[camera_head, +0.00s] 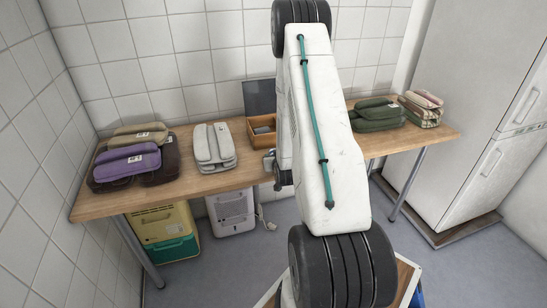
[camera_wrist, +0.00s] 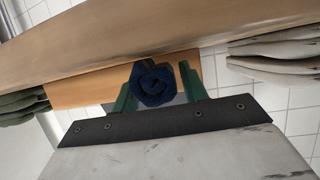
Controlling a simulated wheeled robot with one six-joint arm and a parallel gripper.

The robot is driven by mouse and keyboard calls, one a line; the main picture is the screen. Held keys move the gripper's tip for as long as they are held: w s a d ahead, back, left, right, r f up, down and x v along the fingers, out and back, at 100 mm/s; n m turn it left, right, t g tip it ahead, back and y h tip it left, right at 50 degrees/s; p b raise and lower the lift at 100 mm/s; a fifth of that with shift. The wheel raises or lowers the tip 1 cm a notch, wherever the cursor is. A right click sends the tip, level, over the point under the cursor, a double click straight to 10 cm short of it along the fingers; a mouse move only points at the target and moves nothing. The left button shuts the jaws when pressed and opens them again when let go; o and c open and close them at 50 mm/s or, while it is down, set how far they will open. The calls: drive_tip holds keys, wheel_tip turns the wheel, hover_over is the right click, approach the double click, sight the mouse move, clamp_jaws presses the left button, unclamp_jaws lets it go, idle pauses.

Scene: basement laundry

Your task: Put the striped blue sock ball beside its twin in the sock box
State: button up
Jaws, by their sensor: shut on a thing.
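The blue sock ball (camera_wrist: 153,86) is dark blue with a spiral of darker lines, in the middle of the wrist view. My gripper (camera_wrist: 160,82) is shut on it, with green fingers on either side. The sock box (camera_head: 262,138) is a small orange-brown wooden box on the table, partly hidden behind my arm in the head view. Its side (camera_wrist: 85,89) shows behind the sock ball in the wrist view, which looks upside down. I cannot see the twin, and I cannot tell the height of the ball over the box.
The wooden table (camera_head: 190,189) holds purple and tan folded cloths (camera_head: 128,161), a grey stack (camera_head: 214,147), a green stack (camera_head: 377,115) and a plaid stack (camera_head: 421,108). A dark panel (camera_head: 259,97) stands behind the box. A white cabinet (camera_head: 455,105) is at right.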

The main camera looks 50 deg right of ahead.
drive_tip(key=shift+s+d+f, duration=0.1)
drive_tip(key=shift+d+f, duration=0.05)
drive_tip(key=shift+f, duration=0.05)
drive_tip(key=o, duration=1)
